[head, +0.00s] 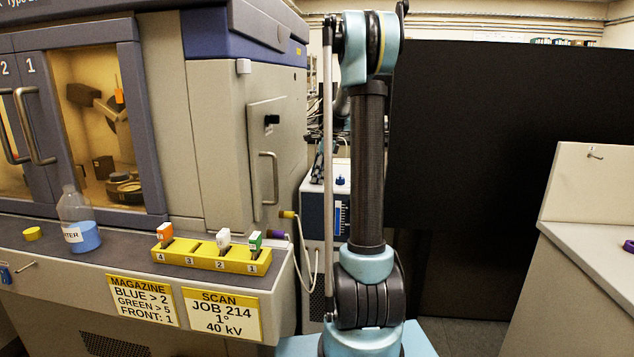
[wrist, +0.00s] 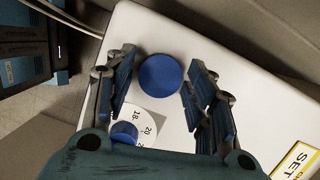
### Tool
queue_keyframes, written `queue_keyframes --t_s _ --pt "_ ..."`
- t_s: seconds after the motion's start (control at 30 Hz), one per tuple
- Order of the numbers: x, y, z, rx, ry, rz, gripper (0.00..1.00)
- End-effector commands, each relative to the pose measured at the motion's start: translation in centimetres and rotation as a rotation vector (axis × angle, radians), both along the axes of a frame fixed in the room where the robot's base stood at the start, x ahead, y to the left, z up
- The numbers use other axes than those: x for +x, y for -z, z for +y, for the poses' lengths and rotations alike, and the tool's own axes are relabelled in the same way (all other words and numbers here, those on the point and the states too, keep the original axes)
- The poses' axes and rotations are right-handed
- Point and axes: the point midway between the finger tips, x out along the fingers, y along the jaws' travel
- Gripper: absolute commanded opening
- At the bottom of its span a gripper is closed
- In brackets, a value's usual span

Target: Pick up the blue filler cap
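The blue filler cap (wrist: 160,75) is a round blue disc on the white top of a cabinet (wrist: 222,22) in the wrist view. My gripper (wrist: 158,82) is open, with one finger on each side of the cap and a visible gap on both sides. Nothing is held. In the head view a small blue part (head: 340,181) shows on top of the narrow cabinet (head: 312,215) behind my arm; I cannot tell if it is the cap. My arm hides much there.
A blue knob (wrist: 124,131) on a numbered dial sits close to the cap, by my gripper's palm. A "SET" label (wrist: 296,160) is at the lower right. The head view shows a yellow rack (head: 210,257), a bottle (head: 80,232) and a yellow cap (head: 33,233).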

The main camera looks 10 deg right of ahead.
Motion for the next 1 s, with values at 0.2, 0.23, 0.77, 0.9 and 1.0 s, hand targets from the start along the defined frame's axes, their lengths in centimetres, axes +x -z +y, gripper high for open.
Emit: queue_keyframes --t_s 0.2,0.23,0.77,0.9,1.0 --pt "0.0 0.0 0.0 0.0 0.0 0.0 0.27" --pt "0.0 0.0 0.0 0.0 0.0 0.0 0.27" --pt "0.0 -4.2 0.0 0.0 0.0 0.0 0.27" --pt "0.0 -6.7 0.0 0.0 0.0 0.0 0.27" --pt "0.0 -8.2 0.0 0.0 0.0 0.0 0.27"
